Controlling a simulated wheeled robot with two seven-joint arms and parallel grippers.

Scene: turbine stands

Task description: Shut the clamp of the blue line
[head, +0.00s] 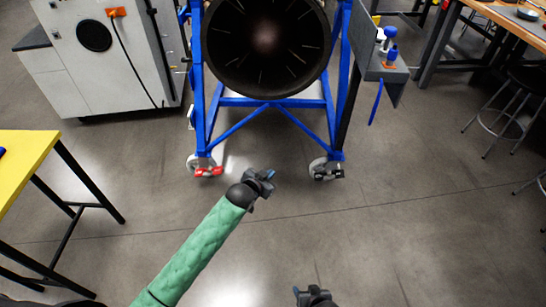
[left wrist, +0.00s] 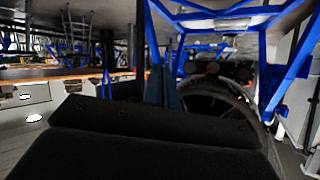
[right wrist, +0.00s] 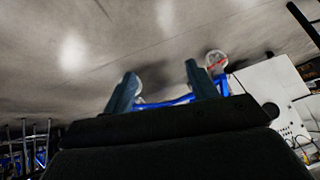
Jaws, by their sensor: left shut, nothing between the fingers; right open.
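A grey bracket plate (head: 376,66) is fixed at the right side of the blue stand. On it are a small blue and white fitting (head: 386,34) and a blue piece with an orange base (head: 391,57). A short blue line (head: 376,103) hangs below the plate. The clamp is too small to make out, so I cannot tell its state. My left gripper (head: 266,178) is shut and empty, below and left of the plate, in front of the stand. Its fingers are together in the left wrist view (left wrist: 164,88). My right gripper (head: 314,293) is open and empty at the bottom edge.
The blue stand (head: 235,101) holds a large dark round duct (head: 265,42) and has casters with red and black levers. A white cabinet (head: 95,62) stands at left, a yellow table (head: 22,160) at lower left, and a workbench with stools at right. The middle floor is clear.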

